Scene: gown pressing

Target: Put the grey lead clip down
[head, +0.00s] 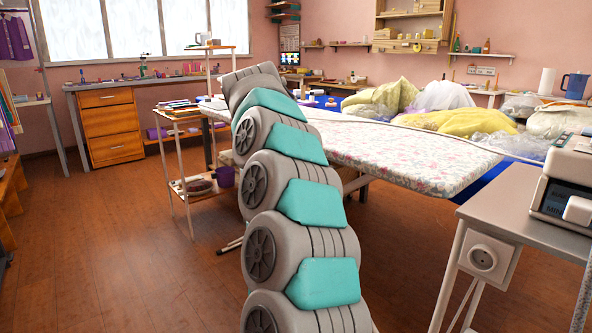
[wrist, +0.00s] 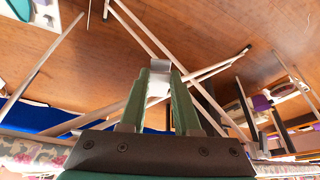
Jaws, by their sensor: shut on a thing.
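My gripper (wrist: 160,74) shows in the wrist view with its two green fingers closed on the grey lead clip (wrist: 158,86). The clip is a small pale grey piece between the fingertips, with its end sticking out past them. In the head view my own arm reaches away toward the ironing board (head: 410,158), and the gripper and clip are hidden behind it. The board has a floral cover, which also shows along the lower edge of the wrist view (wrist: 28,152).
A grey side table (head: 510,212) with a white device (head: 562,185) on it stands at the right, with a socket (head: 487,258) on its side. A shelf trolley (head: 175,150) stands left of the board. Yellow and white cloth heaps (head: 450,120) lie behind the board. The wooden floor at left is clear.

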